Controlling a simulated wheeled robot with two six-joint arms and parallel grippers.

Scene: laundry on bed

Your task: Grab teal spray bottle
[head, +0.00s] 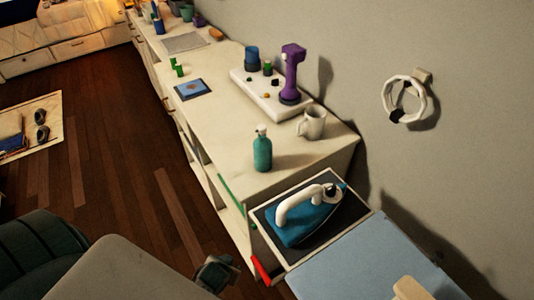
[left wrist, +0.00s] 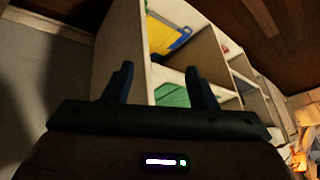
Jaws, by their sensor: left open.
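The teal spray bottle (head: 262,153) stands upright near the front edge of the cream cabinet top (head: 215,115) in the head view. It has a pale nozzle. My left gripper (head: 217,273) is low in the head view, below and to the left of the bottle, clear of it. In the left wrist view the two dark fingers of my left gripper (left wrist: 158,76) are apart with nothing between them. The bottle does not show in that view. My right gripper is not in view.
A white mug (head: 311,122) and a purple tool (head: 291,72) on a white tray stand behind the bottle. An iron (head: 303,215) rests on a board at the cabinet's near end. Open cabinet shelves (left wrist: 212,55) face my left wrist camera. The top left of the bottle is clear.

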